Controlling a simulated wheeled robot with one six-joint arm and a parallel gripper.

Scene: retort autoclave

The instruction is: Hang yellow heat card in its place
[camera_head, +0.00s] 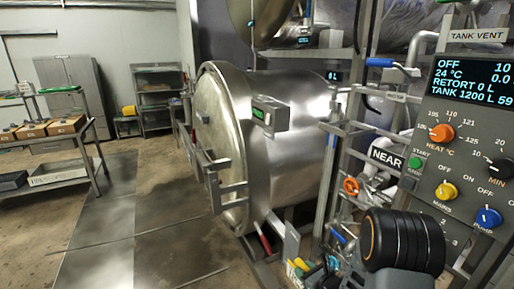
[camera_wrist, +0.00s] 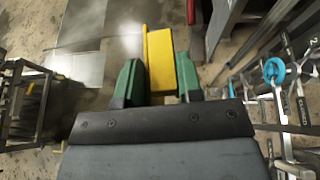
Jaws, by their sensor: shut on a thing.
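The yellow heat card (camera_wrist: 160,58) is a flat yellow piece between the two green fingers of my gripper (camera_wrist: 158,75) in the wrist view. My gripper is shut on it, and the card sticks out past the fingertips. In the head view small yellow and green parts at the bottom middle look like the card (camera_head: 298,266) and my gripper (camera_head: 312,273), low in front of the retort. The writing on the card cannot be read. I cannot make out the card's hanging place for certain in either view.
The steel retort (camera_head: 290,140) with its round door (camera_head: 222,140) stands in the middle. A control panel (camera_head: 465,150) and pipework with an orange-red valve wheel (camera_head: 351,186) are at the right. A bench (camera_head: 70,170) stands at the left. Floor before the door is clear.

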